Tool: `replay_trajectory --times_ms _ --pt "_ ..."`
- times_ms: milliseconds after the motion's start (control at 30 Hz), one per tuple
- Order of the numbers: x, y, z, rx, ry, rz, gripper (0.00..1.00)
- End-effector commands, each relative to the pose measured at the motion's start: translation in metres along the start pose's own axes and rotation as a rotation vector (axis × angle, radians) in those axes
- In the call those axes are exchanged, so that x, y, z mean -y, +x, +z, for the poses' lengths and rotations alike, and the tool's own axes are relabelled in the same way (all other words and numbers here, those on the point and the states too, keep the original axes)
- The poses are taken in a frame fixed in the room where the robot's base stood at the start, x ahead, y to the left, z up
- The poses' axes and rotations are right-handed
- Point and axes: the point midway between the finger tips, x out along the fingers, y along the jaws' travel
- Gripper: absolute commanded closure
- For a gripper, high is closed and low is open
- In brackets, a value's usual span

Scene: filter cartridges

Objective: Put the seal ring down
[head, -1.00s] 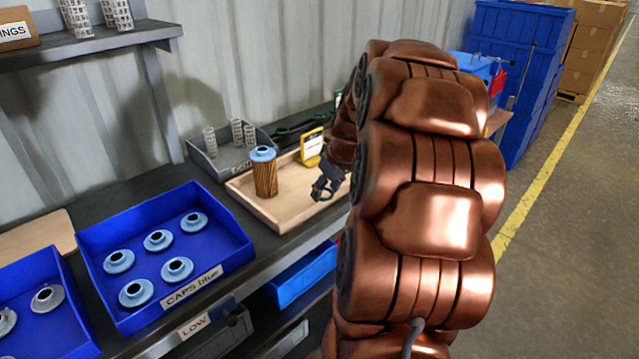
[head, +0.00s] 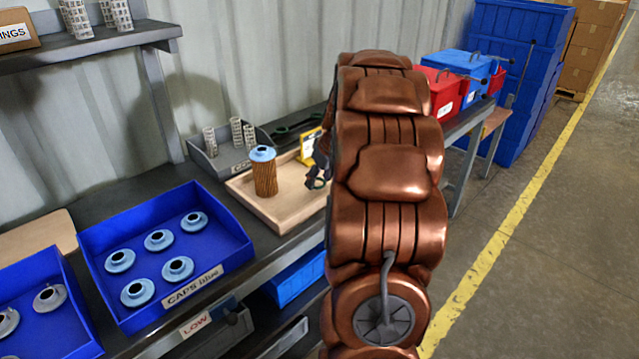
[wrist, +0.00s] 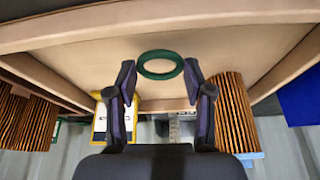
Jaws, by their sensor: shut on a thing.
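The green seal ring (wrist: 160,65) is between the fingertips of my gripper (wrist: 159,78) in the wrist view, with the pale wooden tray (wrist: 85,45) behind it. My gripper is shut on the ring. In the head view my gripper (head: 318,176) is over the right part of the tray (head: 262,215), partly hidden by my arm; a bit of the green ring (head: 316,184) shows. I cannot tell how high the ring is above the tray floor. A pleated brown cartridge (head: 265,180) with a blue cap stands upright in the tray, left of my gripper.
A yellow-framed card (head: 309,147) stands behind the tray. A grey bin (head: 228,158) with perforated cores is at the back. A blue bin of caps (head: 215,255) is at the left. Pleated cartridges (wrist: 25,115) show at the wrist view's left. The tray floor right of the standing cartridge looks clear.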

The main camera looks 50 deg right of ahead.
Motion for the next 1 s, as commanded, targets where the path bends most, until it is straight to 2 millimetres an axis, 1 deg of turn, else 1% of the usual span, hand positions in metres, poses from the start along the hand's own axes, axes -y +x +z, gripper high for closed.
replay_trajectory --times_ms 100,200,567,600,833,1000 --pt "0.001 0.012 0.006 0.003 0.000 -0.002 0.61" --pt "0.000 0.018 0.008 0.000 0.000 0.002 0.61" --pt "0.000 0.022 0.009 -0.001 -0.001 0.001 0.61" --pt "0.000 0.022 0.009 -0.001 -0.001 0.001 0.47" --pt "0.000 0.021 0.009 0.000 -0.001 0.001 0.23" --pt "0.000 0.021 0.009 0.000 -0.001 0.001 0.23"
